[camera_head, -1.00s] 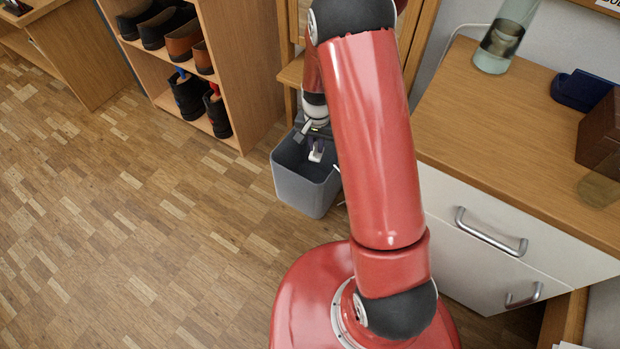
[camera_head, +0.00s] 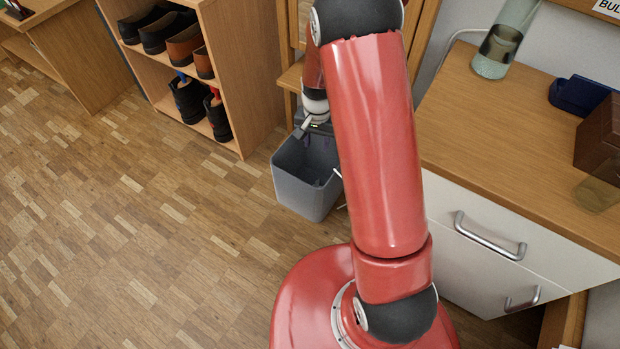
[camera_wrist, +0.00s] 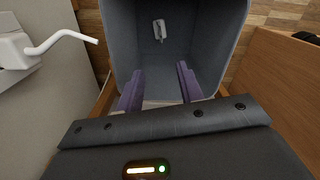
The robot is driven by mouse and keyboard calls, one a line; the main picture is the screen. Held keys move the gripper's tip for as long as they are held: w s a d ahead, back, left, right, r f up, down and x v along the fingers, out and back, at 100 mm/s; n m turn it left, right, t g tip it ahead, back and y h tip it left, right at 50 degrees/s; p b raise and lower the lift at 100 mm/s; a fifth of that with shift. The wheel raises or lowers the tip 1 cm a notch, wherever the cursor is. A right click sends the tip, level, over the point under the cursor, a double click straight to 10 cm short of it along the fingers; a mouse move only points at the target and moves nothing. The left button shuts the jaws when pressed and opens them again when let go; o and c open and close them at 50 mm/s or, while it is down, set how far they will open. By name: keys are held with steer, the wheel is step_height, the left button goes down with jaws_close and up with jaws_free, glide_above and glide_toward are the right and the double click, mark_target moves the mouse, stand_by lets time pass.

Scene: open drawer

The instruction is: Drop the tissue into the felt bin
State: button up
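The grey felt bin (camera_head: 296,190) stands on the floor left of my arm. In the wrist view the felt bin (camera_wrist: 122,40) opens in front of my gripper. A small pale piece, apparently the tissue (camera_wrist: 160,30), lies inside the bin, clear of the fingers. My gripper (camera_wrist: 158,78) is open, its two purple fingers apart and nothing between them, over the near rim of the bin. In the head view the gripper (camera_head: 318,132) is partly hidden by my arm, and I cannot make out the tissue there.
A shoe shelf (camera_head: 225,70) stands behind and left of the bin. A white drawer cabinet (camera_head: 490,235) with a wooden top is on the right. A white hook-like fitting (camera_wrist: 60,42) juts toward the bin in the wrist view. The floor at left is clear.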

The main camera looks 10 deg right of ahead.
steer(key=shift+r, duration=2.35)
steer(key=shift+p, duration=0.3)
steer(key=s+r+n+t+p, duration=0.1)
steer(key=s+r+p, duration=0.1)
steer(key=s+r, duration=0.5)
steer(key=s+r+n+t+p, duration=0.2)
steer(key=s+r, duration=0.1)
steer(key=r, duration=0.9)
steer(key=s+r+n+t+p, duration=0.1)
steer(key=s+r, duration=0.5)
steer(key=r, duration=0.3)
steer(key=s+r+n+t+p, duration=0.1)
steer(key=s+r+n+p, duration=0.1)
steer(key=s+r, duration=0.3)
steer(key=s, duration=0.4)
steer(key=shift+s+t, duration=0.2)
steer(key=shift+t, duration=0.1)
